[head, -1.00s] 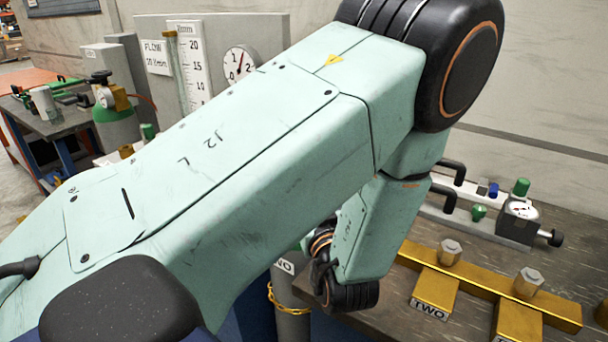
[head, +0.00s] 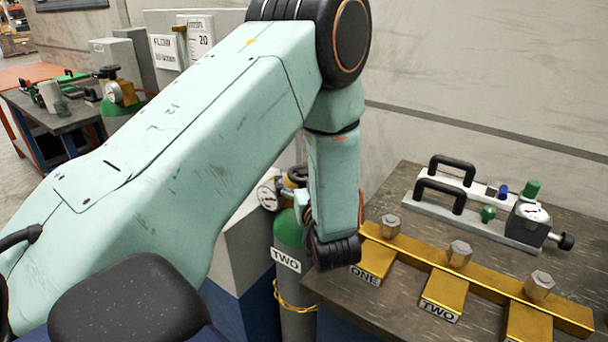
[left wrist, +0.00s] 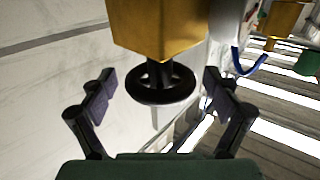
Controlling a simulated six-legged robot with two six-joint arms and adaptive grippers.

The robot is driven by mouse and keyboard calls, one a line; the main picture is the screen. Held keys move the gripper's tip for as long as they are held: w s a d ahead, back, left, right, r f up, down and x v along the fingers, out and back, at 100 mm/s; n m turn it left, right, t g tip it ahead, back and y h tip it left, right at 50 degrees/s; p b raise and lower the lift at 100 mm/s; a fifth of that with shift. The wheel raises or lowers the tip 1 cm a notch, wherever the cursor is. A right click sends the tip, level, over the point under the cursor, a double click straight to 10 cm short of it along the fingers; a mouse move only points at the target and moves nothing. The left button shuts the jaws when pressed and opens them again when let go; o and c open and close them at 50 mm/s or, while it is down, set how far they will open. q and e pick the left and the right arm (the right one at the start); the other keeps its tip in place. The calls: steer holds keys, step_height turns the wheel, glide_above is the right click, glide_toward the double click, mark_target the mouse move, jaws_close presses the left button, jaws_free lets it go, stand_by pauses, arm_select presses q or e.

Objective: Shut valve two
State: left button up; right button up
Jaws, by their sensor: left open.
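A green-topped grey cylinder labelled TWO (head: 287,235) stands left of the bench, held by a yellow chain. At its top are a round gauge (head: 268,195) and a black handwheel (head: 297,173), partly behind my left arm. My left wrist is close to the right of this cylinder; its fingers cannot be made out in the head view. In the left wrist view, my left gripper (left wrist: 160,82) is open. A black handwheel on a brass body (left wrist: 158,25) lies between its two fingers, with gaps on both sides. My right gripper is not in view.
A brass manifold (head: 480,275) with hex knobs and plates ONE and TWO lies on the dark bench (head: 400,315). Behind it is a grey device with black handles (head: 450,205). Another green cylinder (head: 120,108) and a side table (head: 60,120) are at the far left.

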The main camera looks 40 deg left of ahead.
arm_select(q)
steer(key=shift+d, duration=0.15)
steer(key=shift+c, duration=0.5)
steer(key=shift+a, duration=0.35)
steer(key=c, duration=0.4)
steer(key=shift+d, duration=0.2)
steer(key=c, duration=0.4)
steer(key=shift+a, duration=0.1)
steer(key=shift+c, duration=1.3)
